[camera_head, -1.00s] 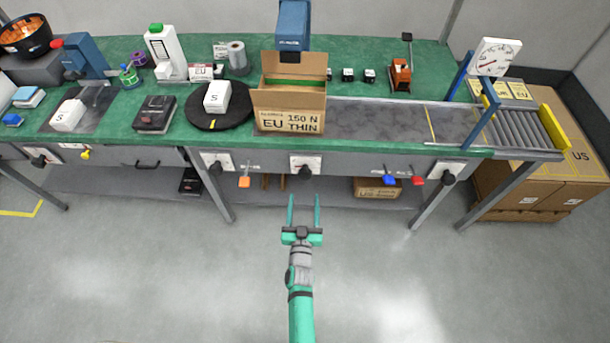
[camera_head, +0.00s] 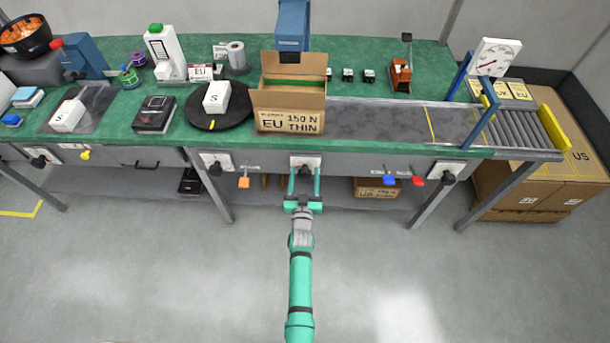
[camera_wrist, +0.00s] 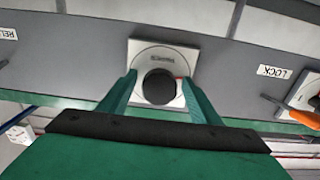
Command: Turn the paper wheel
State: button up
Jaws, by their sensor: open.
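A dark round wheel (camera_head: 305,170) sits on a pale square plate on the front panel of the bench, below the carton. It also shows in the wrist view as a black knob (camera_wrist: 158,87); the small print on its plate is too small to read, so I cannot tell whether it is the paper wheel. My gripper (camera_head: 304,174) is open, its green fingers pointing at the panel. In the wrist view the fingers of my gripper (camera_wrist: 159,80) lie on either side of the knob, with gaps visible; contact cannot be told.
Similar knobs sit on the panel at left (camera_head: 216,168) and right (camera_head: 449,178). An orange lever (camera_head: 244,182) and blue (camera_head: 389,180) and red (camera_head: 418,181) handles hang nearby. An open carton (camera_head: 290,122) stands above at the bench edge. The floor in front is clear.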

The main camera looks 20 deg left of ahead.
jog(key=c, duration=1)
jog(key=shift+m, duration=0.4)
jog(key=shift+m, duration=2.8)
jog(key=o, duration=1)
